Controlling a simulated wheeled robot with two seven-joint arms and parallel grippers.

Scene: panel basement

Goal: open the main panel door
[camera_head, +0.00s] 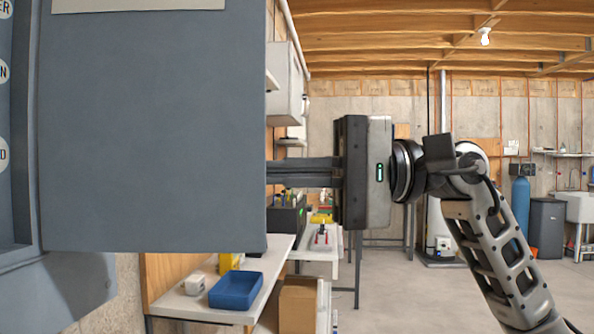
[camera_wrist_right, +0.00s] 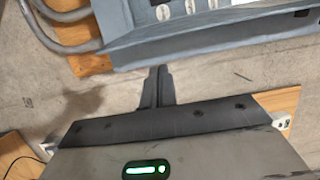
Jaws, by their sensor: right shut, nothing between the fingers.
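The main panel door (camera_head: 150,130) is a large flat blue-grey sheet filling the left of the head view, with a pale label strip at its top. It appears to stand swung out from the panel box (camera_head: 18,190), whose round labels show at the far left edge. My right gripper (camera_head: 270,172) comes in from the right. Its fingers are together and empty, and their tips are hidden behind the door's right edge. Whether they touch the door cannot be told. In the right wrist view the fingers (camera_wrist_right: 160,72) point at the blue-grey panel (camera_wrist_right: 225,28). My left gripper is not in view.
Below and behind the door is a white bench (camera_head: 190,308) with a blue bin (camera_head: 236,291). A blue tank (camera_head: 520,207) and a sink (camera_head: 578,207) are at the far right. The concrete floor at right is clear.

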